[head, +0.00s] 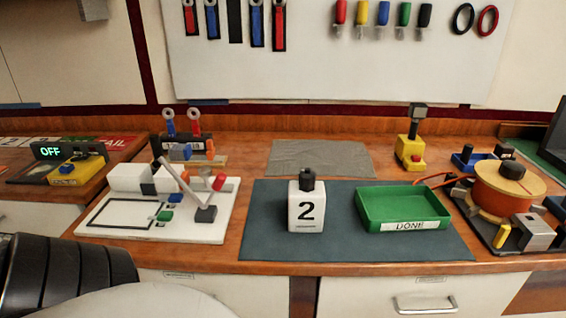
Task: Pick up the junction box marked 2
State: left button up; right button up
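The junction box marked 2 (306,212) is a small white block with a black "2" on its front and a black knob-like top. It stands upright on the dark blue-grey mat (275,248), left of the green tray. No gripper touches it. A dark ribbed part, probably my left arm, shows at the lower left with a pale rounded surface beside it. Neither of my grippers is in view.
A green tray (402,226) labelled DONE sits on the mat's right. A white board (110,231) with a lever stands left of the mat. An orange reel (507,189) and tools crowd the right. A yellow device (410,150) stands behind the tray. The mat's front is clear.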

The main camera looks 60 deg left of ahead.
aim_at(306, 210)
jog(key=k, duration=0.35)
jog(key=u, duration=1.2)
